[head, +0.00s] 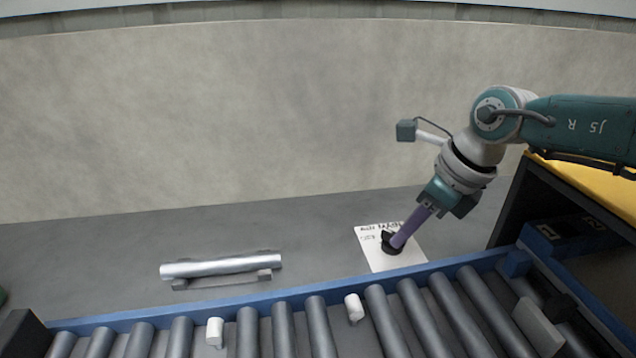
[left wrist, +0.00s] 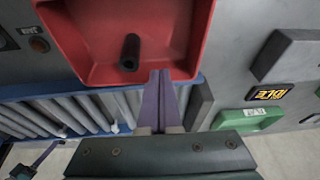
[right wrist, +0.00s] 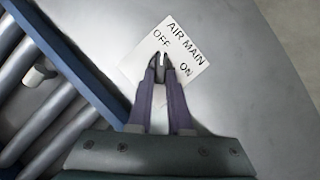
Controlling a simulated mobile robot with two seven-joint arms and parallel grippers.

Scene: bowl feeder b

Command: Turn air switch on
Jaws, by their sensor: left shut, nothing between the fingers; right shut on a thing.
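The air switch is a black knob (head: 391,243) on a white label plate (head: 410,261) on the grey surface behind the conveyor. In the right wrist view the plate (right wrist: 194,70) reads "AIR MAIN", with "OFF" and "ON", and the dark knob (right wrist: 160,66) lies between my fingertips. My right gripper (head: 394,244) is shut on the knob; its purple fingers also show in the right wrist view (right wrist: 161,75). The fingers hide part of the knob. My left gripper (left wrist: 161,75) is shut and empty, close to a red tray, and is out of the head view.
A blue-edged roller conveyor (head: 300,290) with white cylinders (head: 354,307) runs along the front. A metal bar (head: 221,266) lies behind it. The left wrist view shows a red tray (left wrist: 75,45) with a black peg (left wrist: 129,52) and a green-framed part (left wrist: 248,120).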

